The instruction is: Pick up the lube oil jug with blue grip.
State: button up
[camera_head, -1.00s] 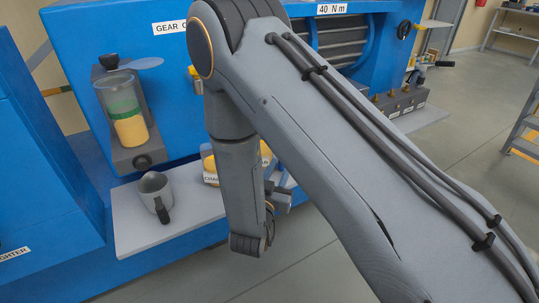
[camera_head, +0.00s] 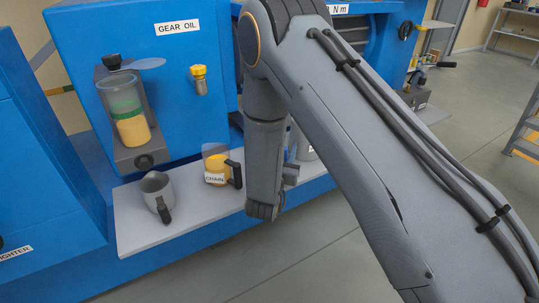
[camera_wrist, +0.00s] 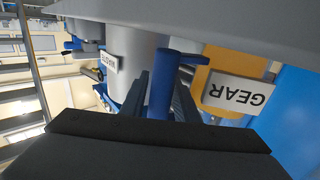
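The lube oil jug with the blue grip shows in the wrist view: a yellow-filled body with a white GEAR label (camera_wrist: 237,93), and its blue grip (camera_wrist: 163,82) at the middle. My gripper (camera_wrist: 163,98) has one dark finger on each side of the blue grip. The fingers look open around it; whether they touch it is hard to see. In the head view my forearm and wrist hide this jug, and my gripper's fingertips cannot be made out there.
A jug labelled CHAIN (camera_head: 215,168) with a black handle and a grey mug-like jug (camera_head: 157,192) stand on the shelf (camera_head: 140,236). The blue machine (camera_head: 180,90) with a gear oil tap rises behind.

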grip_shut()
jog(key=shift+r, duration=0.25)
